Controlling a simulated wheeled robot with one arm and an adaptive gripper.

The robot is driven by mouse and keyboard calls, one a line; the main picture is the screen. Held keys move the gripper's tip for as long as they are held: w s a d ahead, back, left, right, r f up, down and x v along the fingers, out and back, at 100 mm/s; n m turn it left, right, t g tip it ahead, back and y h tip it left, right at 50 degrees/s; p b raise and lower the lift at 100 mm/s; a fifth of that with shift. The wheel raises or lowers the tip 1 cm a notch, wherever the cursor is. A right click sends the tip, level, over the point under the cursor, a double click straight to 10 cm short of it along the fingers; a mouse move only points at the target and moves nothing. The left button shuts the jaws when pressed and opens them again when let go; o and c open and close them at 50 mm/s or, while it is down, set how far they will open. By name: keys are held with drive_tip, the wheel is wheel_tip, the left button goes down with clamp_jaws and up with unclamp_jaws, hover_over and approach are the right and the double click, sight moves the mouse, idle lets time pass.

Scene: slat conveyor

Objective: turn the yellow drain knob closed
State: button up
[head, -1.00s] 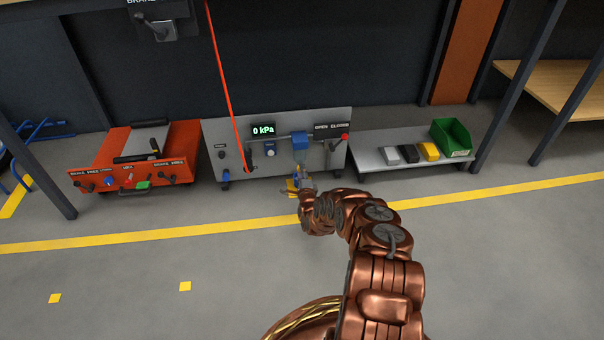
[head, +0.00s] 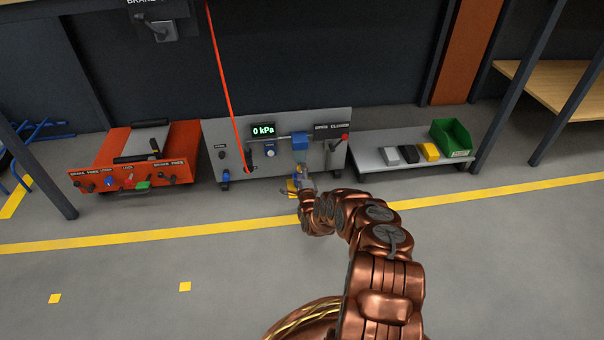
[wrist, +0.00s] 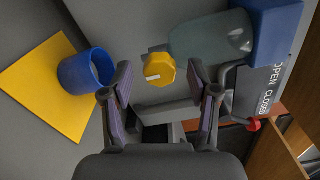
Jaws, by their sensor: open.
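The yellow drain knob (wrist: 159,69) shows in the wrist view as a faceted yellow knob with a pale mark on its face. It sits below a grey-green rounded bowl (wrist: 212,40) in front of the grey panel. My gripper (wrist: 161,82) is open, with its two fingers on either side of the knob; I cannot tell whether they touch it. In the head view my gripper (head: 303,182) is low in front of the panel (head: 232,128), and the knob there is too small and covered to make out.
A blue block (head: 300,141) and a red-tipped lever (head: 345,137) are on the panel. An orange cart (head: 190,140) stands left, a low bench (head: 375,160) right. The front floor is clear.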

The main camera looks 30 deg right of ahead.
sight(301, 171)
drive_tip(key=shift+s, duration=0.1)
drive_tip(key=shift+v, duration=1.6)
drive_tip(key=v, duration=0.8)
drive_tip(key=shift+s+a, duration=0.15)
drive_tip(key=shift+s, duration=0.2)
